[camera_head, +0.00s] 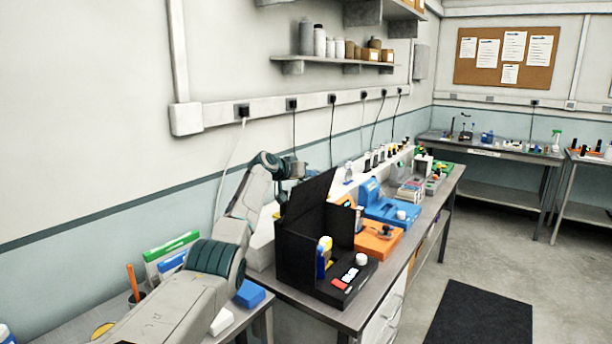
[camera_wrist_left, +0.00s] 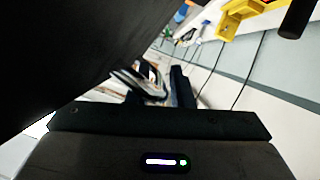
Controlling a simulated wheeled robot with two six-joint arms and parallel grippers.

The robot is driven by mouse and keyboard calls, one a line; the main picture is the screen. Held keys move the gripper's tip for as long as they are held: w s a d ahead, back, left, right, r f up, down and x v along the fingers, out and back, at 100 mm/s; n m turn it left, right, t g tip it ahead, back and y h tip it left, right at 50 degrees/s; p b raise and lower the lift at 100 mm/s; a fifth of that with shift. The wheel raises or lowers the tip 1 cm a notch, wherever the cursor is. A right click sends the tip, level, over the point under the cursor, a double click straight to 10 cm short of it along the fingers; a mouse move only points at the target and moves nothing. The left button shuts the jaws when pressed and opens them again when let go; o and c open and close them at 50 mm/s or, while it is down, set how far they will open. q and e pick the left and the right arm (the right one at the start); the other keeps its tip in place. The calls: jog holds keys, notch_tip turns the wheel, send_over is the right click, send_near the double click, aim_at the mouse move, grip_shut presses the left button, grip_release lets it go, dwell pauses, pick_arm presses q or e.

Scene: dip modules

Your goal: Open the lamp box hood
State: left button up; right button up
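The lamp box (camera_head: 297,255) is a black box on the bench in the middle of the head view. Its black hood panel (camera_head: 308,196) stands raised and tilted above the box, so the hood looks open. A yellow and blue item (camera_head: 323,257) shows inside. My left arm reaches behind the box, and its gripper is close behind the hood, partly hidden there in the head view. In the left wrist view the left gripper (camera_wrist_left: 157,90) has its dark fingers apart with nothing between them. The hood (camera_wrist_left: 75,50) fills the upper left of that view; I cannot tell whether they touch.
Red and white parts and a white knob (camera_head: 361,259) sit on the box's front base. An orange device (camera_head: 378,240) and a blue device (camera_head: 392,212) stand farther along the bench. The wall is close behind my left arm. The floor at right is free around a dark mat (camera_head: 480,315).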

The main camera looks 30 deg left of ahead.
pick_arm(q)
jog(key=shift+b+v, duration=0.4)
jog(key=shift+v, duration=0.4)
jog(key=b+v, duration=0.3)
jog(key=v, duration=0.6)
jog(key=shift+a, duration=0.15)
